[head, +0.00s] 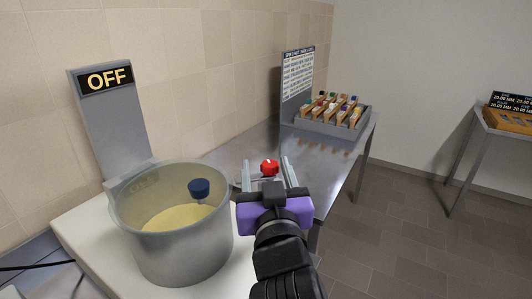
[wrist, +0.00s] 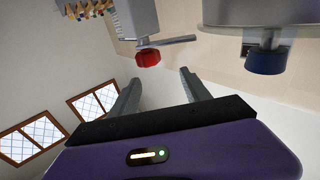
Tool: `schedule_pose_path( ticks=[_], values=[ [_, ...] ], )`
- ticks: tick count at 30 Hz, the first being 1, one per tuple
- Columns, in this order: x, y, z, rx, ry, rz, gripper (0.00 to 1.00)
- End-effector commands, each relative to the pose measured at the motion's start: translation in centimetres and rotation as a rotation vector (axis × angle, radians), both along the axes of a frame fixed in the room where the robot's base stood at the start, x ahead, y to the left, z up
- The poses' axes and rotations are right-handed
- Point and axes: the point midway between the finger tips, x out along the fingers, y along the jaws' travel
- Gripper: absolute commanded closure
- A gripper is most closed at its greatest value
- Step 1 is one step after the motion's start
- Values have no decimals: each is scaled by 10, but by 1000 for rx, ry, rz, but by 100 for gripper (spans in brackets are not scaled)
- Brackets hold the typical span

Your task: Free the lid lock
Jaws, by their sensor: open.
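A red knob (head: 269,167) shows between my finger tips in the head view, beyond my gripper (head: 266,172). In the wrist view the red knob (wrist: 148,57) sits by a grey bar, ahead of my open, empty gripper (wrist: 160,76), with a gap between. A grey round tank (head: 180,250) holds yellow contents. A dark blue knob (head: 199,187) shows within its rim; a dark blue knob also shows in the wrist view (wrist: 265,60). I cannot tell which part is the lid lock.
A sign reading OFF (head: 108,78) stands behind the tank. A steel table (head: 335,185) carries a grey rack (head: 330,125) of small capped items beside a text board (head: 298,75). Another table with a wooden tray (head: 508,122) stands at right. The floor between is clear.

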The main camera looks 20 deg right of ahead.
Motion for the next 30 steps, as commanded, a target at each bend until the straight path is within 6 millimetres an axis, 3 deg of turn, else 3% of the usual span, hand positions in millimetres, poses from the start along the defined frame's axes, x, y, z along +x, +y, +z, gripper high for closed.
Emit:
schedule_pose_path(
  ticks=[7,21,30],
  values=[
    [1,-13,-18,52,61,-50,45],
    [61,-34,-18,52,60,-49,45],
    [71,-37,-19,52,58,-47,45]
  ],
)
